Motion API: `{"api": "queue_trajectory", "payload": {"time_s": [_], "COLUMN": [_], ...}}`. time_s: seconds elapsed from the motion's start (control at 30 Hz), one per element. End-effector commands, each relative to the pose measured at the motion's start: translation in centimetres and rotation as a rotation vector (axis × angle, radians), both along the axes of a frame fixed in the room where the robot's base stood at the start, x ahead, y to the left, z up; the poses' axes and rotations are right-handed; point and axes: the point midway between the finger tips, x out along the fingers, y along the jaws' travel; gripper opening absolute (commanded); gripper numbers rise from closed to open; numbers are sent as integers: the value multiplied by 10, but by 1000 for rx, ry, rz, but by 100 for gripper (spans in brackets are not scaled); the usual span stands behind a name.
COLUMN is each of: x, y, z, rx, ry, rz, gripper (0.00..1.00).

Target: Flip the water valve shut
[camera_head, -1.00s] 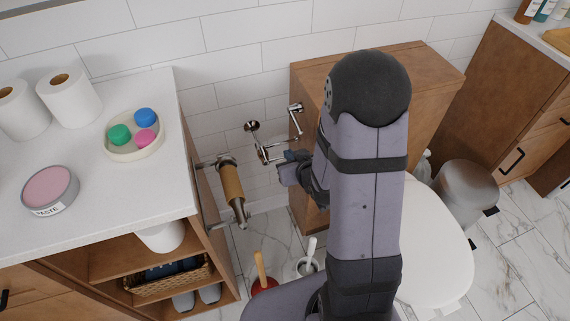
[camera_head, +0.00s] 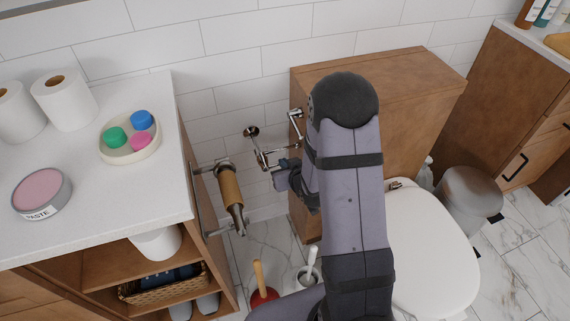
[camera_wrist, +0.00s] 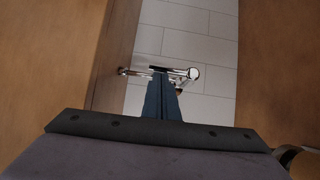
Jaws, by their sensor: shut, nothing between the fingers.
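The chrome water valve (camera_head: 251,132) has a round plate on the white tiled wall, left of the wooden toilet cabinet. Thin metal parts run down from it toward my gripper (camera_head: 272,168). In the wrist view, a shiny chrome fitting (camera_wrist: 190,73) shows just past the tips of my gripper (camera_wrist: 163,78). The dark blue fingers are together and empty. The tips overlap the lower edge of the chrome in that view; I cannot tell whether they touch it. The fingers partly hide the valve, and its handle's exact angle is unclear.
A wooden cabinet (camera_head: 420,75) stands close right of the valve. A holder with a brown roll (camera_head: 230,190) juts from the counter side at left. A plunger (camera_head: 259,280) and toilet brush (camera_head: 311,262) stand on the floor below. The gap between counter and cabinet is narrow.

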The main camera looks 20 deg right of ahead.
Motion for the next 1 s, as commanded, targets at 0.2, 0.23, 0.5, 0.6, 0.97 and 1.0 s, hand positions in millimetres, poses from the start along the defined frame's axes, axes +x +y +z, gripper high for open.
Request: {"api": "queue_trajectory", "payload": {"time_s": [0.2,0.23,0.5,0.6,0.97,1.0], "x": [0,0,0,0,0,0], "y": [0,0,-2,-2,-4,-4], "z": [0,0,-2,-2,-6,-6], "rx": [0,0,38,53,105,115], "ry": [-1,-1,-1,-2,0,0], "rz": [0,0,0,0,-1,-1], "gripper": [0,0,0,0,0,0]}}
